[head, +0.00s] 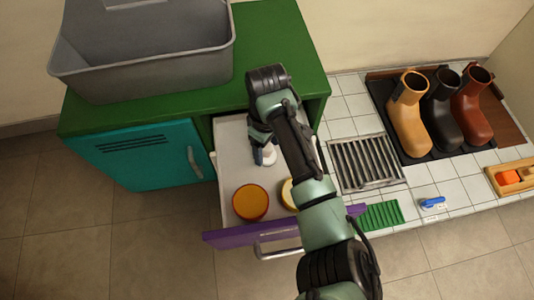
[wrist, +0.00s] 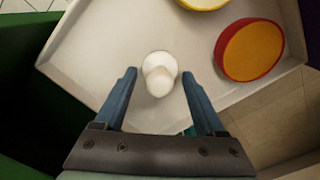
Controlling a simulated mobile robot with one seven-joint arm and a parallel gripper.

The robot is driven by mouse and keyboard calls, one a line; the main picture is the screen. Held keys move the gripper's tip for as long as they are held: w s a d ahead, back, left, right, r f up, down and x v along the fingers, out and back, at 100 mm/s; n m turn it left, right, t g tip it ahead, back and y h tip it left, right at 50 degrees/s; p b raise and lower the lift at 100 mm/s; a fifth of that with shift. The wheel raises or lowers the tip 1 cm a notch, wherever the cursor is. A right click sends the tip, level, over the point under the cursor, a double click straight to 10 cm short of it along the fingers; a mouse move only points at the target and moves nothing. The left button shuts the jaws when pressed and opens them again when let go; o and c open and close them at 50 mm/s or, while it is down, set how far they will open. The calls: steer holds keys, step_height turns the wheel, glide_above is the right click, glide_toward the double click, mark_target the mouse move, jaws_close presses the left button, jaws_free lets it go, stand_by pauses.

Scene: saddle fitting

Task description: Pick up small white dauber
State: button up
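The small white dauber (wrist: 159,75) stands in the open drawer, seen from above in the wrist view. In the head view the dauber (head: 267,156) shows beside my wrist, partly covered by the arm. My gripper (wrist: 158,82) is open in the wrist view, with one blue finger on each side of the dauber and a visible gap to both. Whether the fingertips are level with the dauber is hard to tell. In the head view my gripper (head: 262,146) reaches down into the drawer and its fingers are mostly hidden.
The drawer (head: 234,150) has a purple front (head: 230,240). It also holds a red-rimmed orange round tin (head: 251,202) and a yellow-rimmed one (head: 287,194) partly behind my arm. A grey bin (head: 165,75) stands on the green cabinet top (head: 275,50). Boots (head: 408,115) stand at right.

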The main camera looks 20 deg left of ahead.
mark_target(267, 147)
jaws_close()
step_height(267, 147, up, 10)
steer(key=p, duration=0.7)
